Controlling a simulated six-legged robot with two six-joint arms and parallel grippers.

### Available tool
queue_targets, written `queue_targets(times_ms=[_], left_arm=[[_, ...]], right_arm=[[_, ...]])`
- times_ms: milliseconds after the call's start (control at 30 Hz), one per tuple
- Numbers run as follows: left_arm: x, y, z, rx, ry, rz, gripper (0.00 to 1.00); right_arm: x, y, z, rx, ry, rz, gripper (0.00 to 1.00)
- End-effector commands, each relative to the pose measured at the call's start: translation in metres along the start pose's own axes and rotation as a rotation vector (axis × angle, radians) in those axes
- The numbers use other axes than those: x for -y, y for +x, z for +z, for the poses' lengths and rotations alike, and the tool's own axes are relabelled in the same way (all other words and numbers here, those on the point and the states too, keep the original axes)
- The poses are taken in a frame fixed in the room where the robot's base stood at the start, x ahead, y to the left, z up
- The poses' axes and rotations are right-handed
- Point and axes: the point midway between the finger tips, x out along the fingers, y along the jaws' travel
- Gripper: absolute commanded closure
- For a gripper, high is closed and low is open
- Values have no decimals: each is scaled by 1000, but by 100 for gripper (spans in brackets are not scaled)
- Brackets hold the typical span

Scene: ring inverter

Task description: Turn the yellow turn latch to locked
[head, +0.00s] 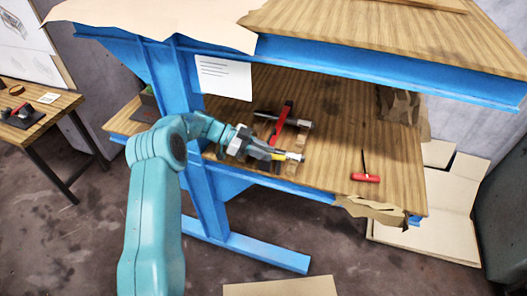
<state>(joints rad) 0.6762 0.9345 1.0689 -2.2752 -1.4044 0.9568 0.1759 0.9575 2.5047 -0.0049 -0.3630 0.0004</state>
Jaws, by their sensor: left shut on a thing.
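My left gripper (270,154) reaches in from the left over the lower wooden shelf of the blue workbench. It is shut, with a small yellow piece, the turn latch (279,157), at its fingertips. The fingers cover most of the latch, so its angle and any locked mark cannot be made out. A short silver cylindrical part (294,156) sits just right of the latch. My right gripper is not in view.
A red-handled screwdriver (365,178) lies to the right. The blue-edged upper bench top (400,72) overhangs the shelf. Crumpled brown paper (400,104) stands at the shelf's right end.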

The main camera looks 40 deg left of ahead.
Motion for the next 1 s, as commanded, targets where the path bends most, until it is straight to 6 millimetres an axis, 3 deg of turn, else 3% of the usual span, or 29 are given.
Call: queue_targets(times_ms=[367,700,833,1000], left_arm=[[-1,0,-2,-2,-7,-15,72],[-12,1,-1,-1,-90,-211,72],[-17,4,2,-1,-130,-311,72],[-23,9,6,-1,-186,-453,72]], right_arm=[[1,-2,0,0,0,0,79],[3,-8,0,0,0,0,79],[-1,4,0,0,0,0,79],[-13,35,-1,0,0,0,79]])
